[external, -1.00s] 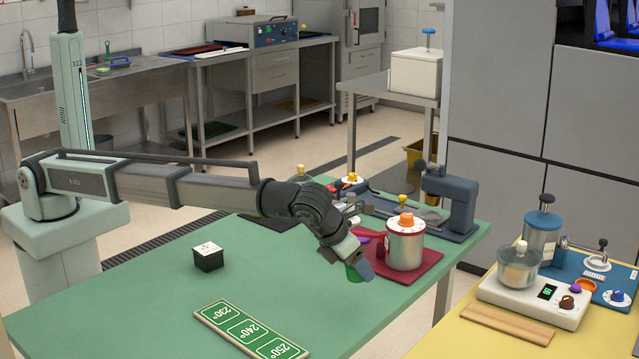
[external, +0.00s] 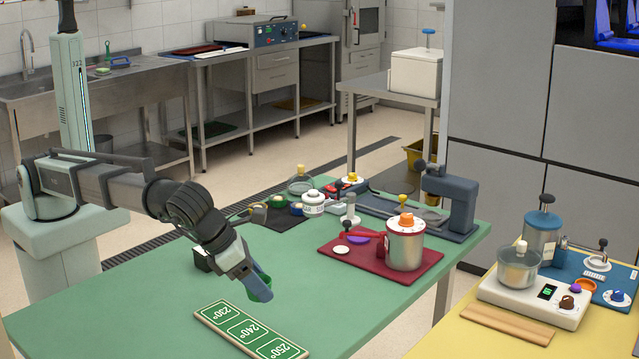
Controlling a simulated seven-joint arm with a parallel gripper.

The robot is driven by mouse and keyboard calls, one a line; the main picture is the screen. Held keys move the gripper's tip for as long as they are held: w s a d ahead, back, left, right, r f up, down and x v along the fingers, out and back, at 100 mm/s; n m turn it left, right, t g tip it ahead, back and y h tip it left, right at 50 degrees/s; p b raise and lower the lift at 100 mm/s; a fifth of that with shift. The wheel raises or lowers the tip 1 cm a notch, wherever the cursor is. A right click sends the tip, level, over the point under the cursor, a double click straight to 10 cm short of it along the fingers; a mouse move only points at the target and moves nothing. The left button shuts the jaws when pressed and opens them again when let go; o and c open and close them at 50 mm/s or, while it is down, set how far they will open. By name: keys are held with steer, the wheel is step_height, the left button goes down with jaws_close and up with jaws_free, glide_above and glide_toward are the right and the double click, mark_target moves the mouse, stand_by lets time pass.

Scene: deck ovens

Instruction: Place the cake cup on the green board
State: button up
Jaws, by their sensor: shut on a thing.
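My gripper (external: 262,284) is over the near part of the green table, just above and behind the green board. It is shut on a small green thing, which I take to be the cake cup (external: 256,294); the fingers hide much of it. The green board (external: 235,327) lies flat at the table's near edge, marked 230°, 240° and 250° in white. The cup appears raised above the table and apart from the board.
A small black box (external: 201,259) stands just behind my gripper, partly hidden by it. A red board (external: 420,268) to the right carries a metal canister (external: 405,247) with an orange knob. Tools and jars crowd the table's far side. The middle of the green table (external: 320,300) is clear.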

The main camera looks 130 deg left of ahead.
steer(key=s, duration=0.4)
glide_toward(259, 331)
steer(key=shift+x, duration=2.75)
steer(key=shift+f, duration=0.1)
steer(key=o, duration=1)
steer(key=v, duration=1.2)
steer(key=shift+w+a+r, duration=0.1)
steer(key=shift+w+r, duration=0.1)
